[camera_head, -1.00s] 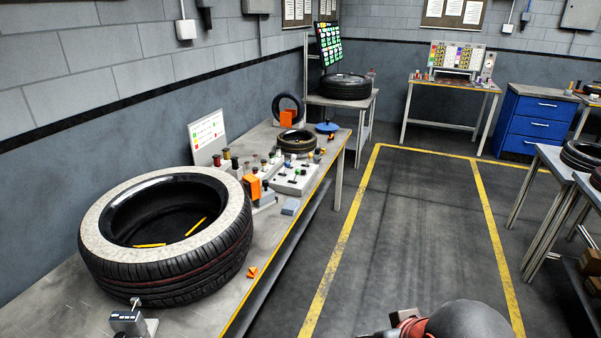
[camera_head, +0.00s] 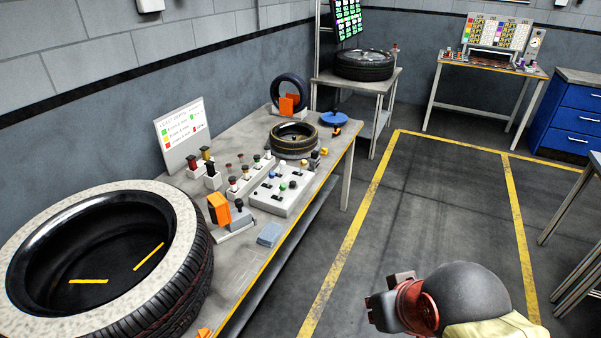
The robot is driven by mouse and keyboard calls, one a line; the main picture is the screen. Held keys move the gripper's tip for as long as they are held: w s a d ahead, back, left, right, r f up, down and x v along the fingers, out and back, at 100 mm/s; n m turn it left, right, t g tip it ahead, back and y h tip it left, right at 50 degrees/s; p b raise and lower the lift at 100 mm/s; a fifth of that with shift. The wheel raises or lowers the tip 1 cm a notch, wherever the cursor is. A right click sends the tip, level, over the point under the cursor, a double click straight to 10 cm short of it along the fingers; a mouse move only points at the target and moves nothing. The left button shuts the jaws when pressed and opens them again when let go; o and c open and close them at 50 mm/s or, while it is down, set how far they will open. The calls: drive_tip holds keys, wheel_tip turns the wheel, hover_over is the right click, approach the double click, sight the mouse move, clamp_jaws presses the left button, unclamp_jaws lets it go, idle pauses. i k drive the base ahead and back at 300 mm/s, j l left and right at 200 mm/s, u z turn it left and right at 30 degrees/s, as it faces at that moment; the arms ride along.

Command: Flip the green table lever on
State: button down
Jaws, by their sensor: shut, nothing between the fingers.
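On the long workbench (camera_head: 235,272), a white panel (camera_head: 288,198) carries several small levers with coloured knobs. One dark green knob (camera_head: 283,187) stands near its middle. Another greenish-topped lever (camera_head: 257,160) stands on the narrow grey strip (camera_head: 252,181) just behind. The knobs are too small to tell which way they are set. My gripper (camera_head: 380,308) is at the bottom right, over the floor, apart from the bench and well right of the levers. It is shut and empty; its fingertips are hard to make out.
A large tyre (camera_head: 185,270) fills the bench's near end. A sign (camera_head: 184,134) leans by the wall. The yellow-lined floor (camera_head: 400,225) is clear.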

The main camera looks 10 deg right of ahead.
sight(283, 187)
drive_tip(key=i+l+u, duration=0.1)
drive_tip(key=i+l, duration=0.7)
